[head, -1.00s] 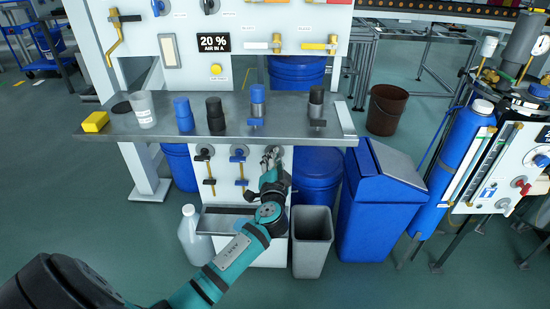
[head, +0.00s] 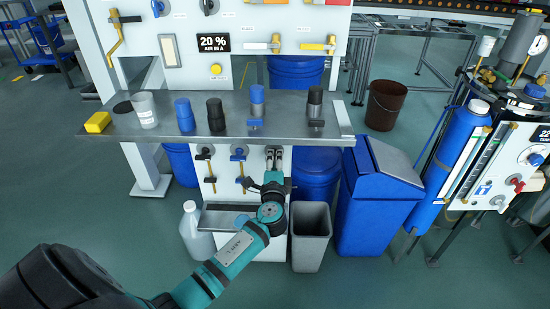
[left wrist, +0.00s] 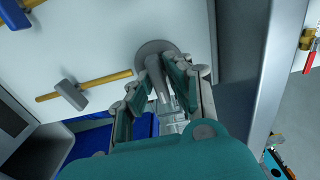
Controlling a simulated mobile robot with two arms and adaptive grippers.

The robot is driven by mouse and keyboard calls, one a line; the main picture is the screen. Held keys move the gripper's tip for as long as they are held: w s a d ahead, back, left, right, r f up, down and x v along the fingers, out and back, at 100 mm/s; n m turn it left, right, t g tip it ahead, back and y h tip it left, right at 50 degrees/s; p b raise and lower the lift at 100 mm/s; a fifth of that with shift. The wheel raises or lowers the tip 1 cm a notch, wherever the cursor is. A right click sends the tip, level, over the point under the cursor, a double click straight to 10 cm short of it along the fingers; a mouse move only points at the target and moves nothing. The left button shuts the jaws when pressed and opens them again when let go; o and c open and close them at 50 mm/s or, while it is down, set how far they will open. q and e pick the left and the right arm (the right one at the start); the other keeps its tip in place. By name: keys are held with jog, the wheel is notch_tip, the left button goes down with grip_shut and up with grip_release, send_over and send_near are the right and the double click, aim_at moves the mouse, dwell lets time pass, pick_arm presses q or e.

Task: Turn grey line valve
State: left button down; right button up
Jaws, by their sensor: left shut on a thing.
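The grey line valve (left wrist: 155,48) has a round grey flange on the white panel, with a grey handle (left wrist: 161,88) standing out from it in the left wrist view. A brass rod with a grey block (left wrist: 72,95) lies beside the flange. My left gripper (head: 274,156) is at the rightmost valve of the lower panel, below the bench shelf. In the left wrist view its fingers (left wrist: 155,92) are shut on the grey handle, one on each side. In the head view the gripper hides most of this valve. My right gripper is not in view.
A black valve (head: 209,167) and a blue valve (head: 239,168) are left of my gripper. The steel shelf (head: 105,135) juts out above, bearing several bottles. A drip tray (head: 222,218), white jug (head: 190,222), grey bin (head: 311,240) and blue bin (head: 375,215) stand below.

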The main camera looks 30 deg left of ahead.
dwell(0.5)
pick_arm(q)
jog(key=c, duration=1.4)
grip_release()
jog(key=shift+o, duration=0.2)
jog(key=v, duration=1.2)
jog(key=shift+f, duration=0.1)
